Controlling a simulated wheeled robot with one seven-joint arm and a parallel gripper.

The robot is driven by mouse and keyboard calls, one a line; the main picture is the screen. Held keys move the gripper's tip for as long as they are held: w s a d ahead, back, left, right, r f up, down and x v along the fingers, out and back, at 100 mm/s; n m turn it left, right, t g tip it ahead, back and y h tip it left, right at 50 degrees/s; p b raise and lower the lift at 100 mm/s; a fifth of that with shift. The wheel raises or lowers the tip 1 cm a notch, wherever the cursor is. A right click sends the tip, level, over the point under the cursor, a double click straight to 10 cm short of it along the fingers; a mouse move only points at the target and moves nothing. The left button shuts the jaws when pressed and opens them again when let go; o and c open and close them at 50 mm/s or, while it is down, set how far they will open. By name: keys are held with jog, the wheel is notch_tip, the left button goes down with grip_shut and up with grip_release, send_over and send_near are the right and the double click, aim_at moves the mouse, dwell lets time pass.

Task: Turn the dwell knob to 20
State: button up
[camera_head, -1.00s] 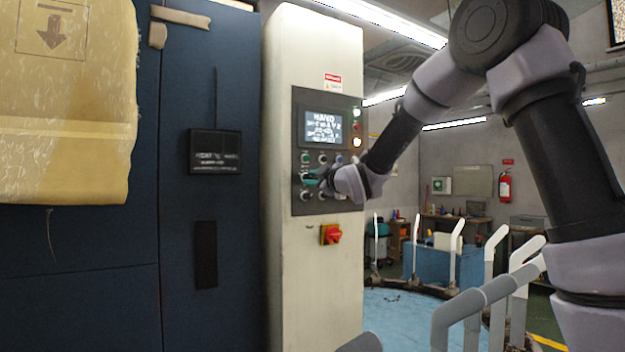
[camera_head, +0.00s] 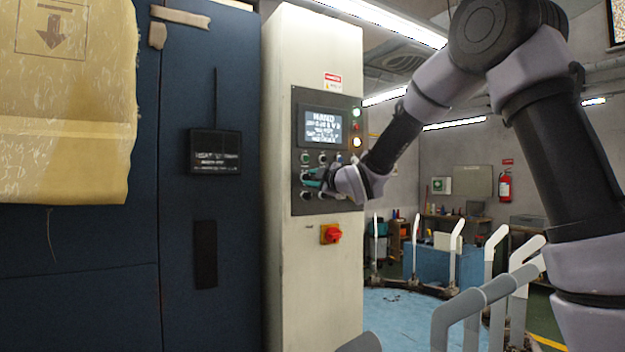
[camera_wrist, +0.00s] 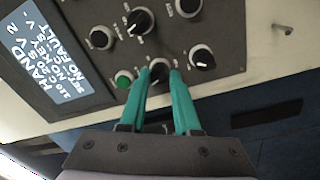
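The control panel (camera_head: 327,150) is on the front of a cream cabinet, with a lit screen (camera_head: 323,127) and several knobs. In the wrist view, my gripper (camera_wrist: 159,72) has its two teal fingers on either side of a black knob with a pale ring (camera_wrist: 158,66). The fingers are close together, and the knob fills the gap between their tips. The knob's label and pointer are too hidden to read, so I cannot tell its setting. Other knobs are above it (camera_wrist: 140,20) and to its right (camera_wrist: 201,57). A green button (camera_wrist: 124,80) is just left of the fingers.
Lit indicators (camera_head: 356,127) line the panel's right edge. A dark blue cabinet (camera_head: 205,260) stands to the left. White curved posts (camera_head: 457,240) stand at the right on a blue floor area.

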jog(key=shift+o, duration=1.4)
jog(key=shift+s, duration=0.1)
jog(key=v, duration=1)
jog(key=shift+s+d, duration=0.15)
jog(key=shift+s, duration=0.1)
